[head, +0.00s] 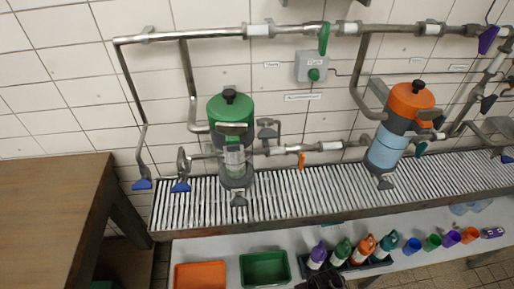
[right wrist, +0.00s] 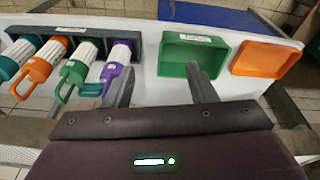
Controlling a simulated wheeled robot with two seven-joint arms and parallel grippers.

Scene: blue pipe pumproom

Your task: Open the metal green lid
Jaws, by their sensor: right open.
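The green lid (head: 230,108) with a black knob sits on top of an upright vessel with a clear middle (head: 235,160) by the tiled wall in the head view. It looks seated, with a dark band below it. My right gripper (right wrist: 158,72) is open and empty in the right wrist view, pointing toward the bottles and trays. A dark part of it shows at the bottom edge of the head view, well below the green lid. My left gripper is not in view.
A similar vessel with an orange lid (head: 411,98) stands to the right. Pipes with valve handles surround both vessels, above a slatted grate (head: 300,200). In front are an orange tray (head: 200,275), a green tray (head: 264,268) and several racked bottles (head: 365,247). A wooden table (head: 50,195) is at left.

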